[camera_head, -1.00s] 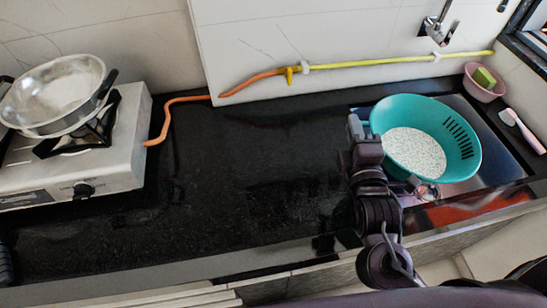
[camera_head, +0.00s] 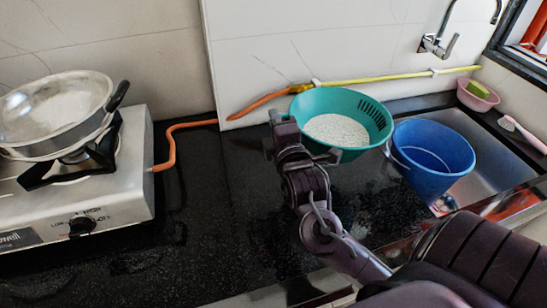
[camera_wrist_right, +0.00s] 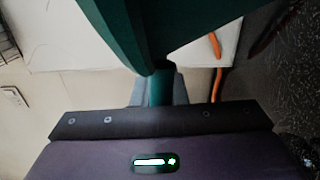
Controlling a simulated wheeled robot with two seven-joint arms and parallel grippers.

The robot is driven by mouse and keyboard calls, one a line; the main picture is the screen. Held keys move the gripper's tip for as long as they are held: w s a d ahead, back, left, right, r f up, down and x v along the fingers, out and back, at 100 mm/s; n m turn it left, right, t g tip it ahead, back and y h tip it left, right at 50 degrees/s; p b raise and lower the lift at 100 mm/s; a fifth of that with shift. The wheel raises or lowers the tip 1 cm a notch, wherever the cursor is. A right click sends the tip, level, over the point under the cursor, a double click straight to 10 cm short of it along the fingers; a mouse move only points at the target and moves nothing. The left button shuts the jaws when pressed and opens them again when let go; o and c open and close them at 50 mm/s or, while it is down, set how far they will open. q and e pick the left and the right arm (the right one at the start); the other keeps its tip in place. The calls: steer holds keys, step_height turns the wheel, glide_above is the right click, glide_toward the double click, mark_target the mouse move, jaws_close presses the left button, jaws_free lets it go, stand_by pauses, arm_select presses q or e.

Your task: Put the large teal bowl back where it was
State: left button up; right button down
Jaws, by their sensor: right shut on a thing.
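The large teal bowl (camera_head: 352,103) has slots in its right wall and white grains inside, probably rice. It appears to be over the black counter, left of the blue bucket, roughly level. My right gripper (camera_head: 283,127) is at the bowl's left side and shut on it. In the right wrist view, the bowl's dark teal underside (camera_wrist_right: 160,30) fills the top, and a narrow teal part runs down between the fingers. I cannot tell the bowl's exact height above the counter. My left gripper is not in view.
The blue bucket (camera_head: 432,152) stands at the sink (camera_head: 482,140). A pink basin (camera_head: 478,95) is behind it. A stove (camera_head: 95,210) with a steel pan (camera_head: 60,105) is on the left. An orange hose (camera_head: 172,145) lies near the wall. The black counter (camera_head: 215,200) between is clear.

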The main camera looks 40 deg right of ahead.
steer(key=f, duration=0.7)
steer(key=s+f+b, duration=0.1)
steer(key=f, duration=0.3)
steer(key=shift+a, duration=0.2)
steer(key=shift+w, duration=0.1)
steer(key=c, duration=1.5)
jaws_free()
steer(key=shift+o, duration=0.2)
steer(key=v, duration=1.2)
